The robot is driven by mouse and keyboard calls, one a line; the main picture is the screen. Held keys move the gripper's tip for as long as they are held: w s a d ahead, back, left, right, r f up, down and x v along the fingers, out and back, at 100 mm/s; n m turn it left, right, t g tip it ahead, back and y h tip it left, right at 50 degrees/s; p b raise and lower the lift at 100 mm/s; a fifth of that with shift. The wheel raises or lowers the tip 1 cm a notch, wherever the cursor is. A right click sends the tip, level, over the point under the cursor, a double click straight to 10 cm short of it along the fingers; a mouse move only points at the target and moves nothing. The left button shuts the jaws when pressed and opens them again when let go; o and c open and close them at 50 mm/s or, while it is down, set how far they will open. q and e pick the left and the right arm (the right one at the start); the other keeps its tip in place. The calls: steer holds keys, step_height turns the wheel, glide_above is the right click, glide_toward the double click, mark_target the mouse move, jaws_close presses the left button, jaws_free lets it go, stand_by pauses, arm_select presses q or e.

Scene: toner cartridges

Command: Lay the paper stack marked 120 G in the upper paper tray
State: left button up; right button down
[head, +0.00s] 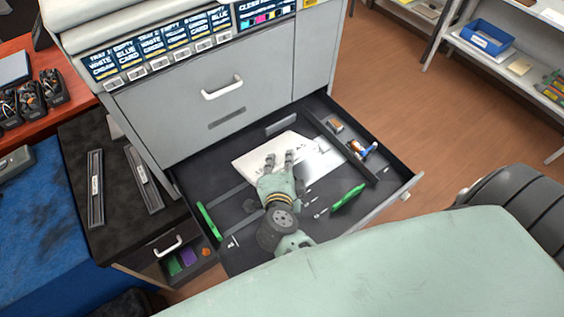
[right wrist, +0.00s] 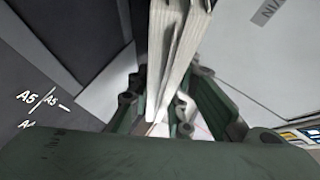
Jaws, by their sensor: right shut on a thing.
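The white paper stack (head: 254,152) is over the floor of the open paper tray (head: 400,191), towards its back; I cannot read a 120 G mark on it. My right gripper (head: 280,160) is over the tray with its fingers at the stack. In the right wrist view the stack (right wrist: 178,45) shows edge-on, with several layers clamped between the fingers (right wrist: 170,115). I cannot tell whether its underside touches the tray floor. The open tray sits below a shut grey drawer with a white handle (head: 222,88). My left gripper is out of view.
Green guides stand in the tray at left (head: 208,222) and right (head: 348,197). Small items (head: 362,148) lie in the tray's right side strip. A small open drawer (head: 182,258) is at lower left. A shelf with a blue bin (head: 487,37) is at upper right.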

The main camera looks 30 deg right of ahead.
mark_target(282, 168)
steer(key=shift+r, duration=0.15)
steer(key=c, duration=1.6)
jaws_free()
steer(key=shift+o, duration=0.3)
steer(key=shift+p+v, duration=0.8)
steer(key=shift+v, duration=0.7)
steer(key=shift+p+v, duration=0.6)
steer(key=shift+v, duration=0.9)
